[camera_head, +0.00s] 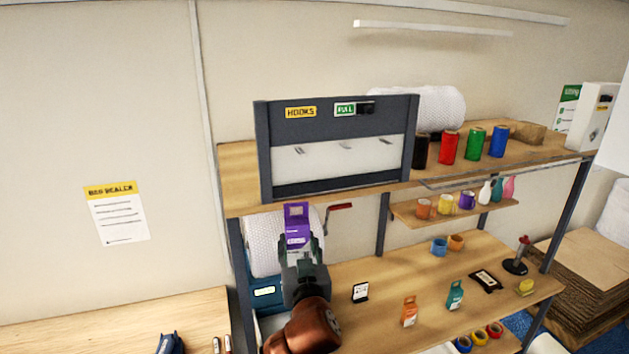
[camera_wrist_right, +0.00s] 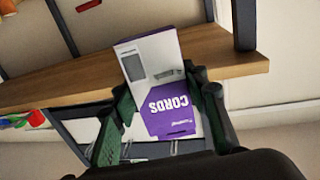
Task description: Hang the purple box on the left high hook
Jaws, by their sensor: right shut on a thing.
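The purple box (camera_head: 297,226), with a pale top part and the word CORDS, is held upright in my right gripper (camera_head: 299,245). In the right wrist view the box (camera_wrist_right: 167,112) sits between the two green-padded fingers of that gripper (camera_wrist_right: 165,106). The hook panel (camera_head: 337,184) has a dark frame, a white face and a yellow HOOKS label. Small hooks show in a row, the left one (camera_head: 300,150) at the panel's upper left. The box is below the panel's lower left part and apart from the hooks. My left gripper is out of view.
The panel stands on a wooden upper shelf (camera_head: 236,184) with coloured rolls to its right. The lower bench (camera_head: 380,279) holds an orange box (camera_head: 409,311), a teal box (camera_head: 455,295) and small items. A white roll (camera_head: 264,246) lies behind my right gripper.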

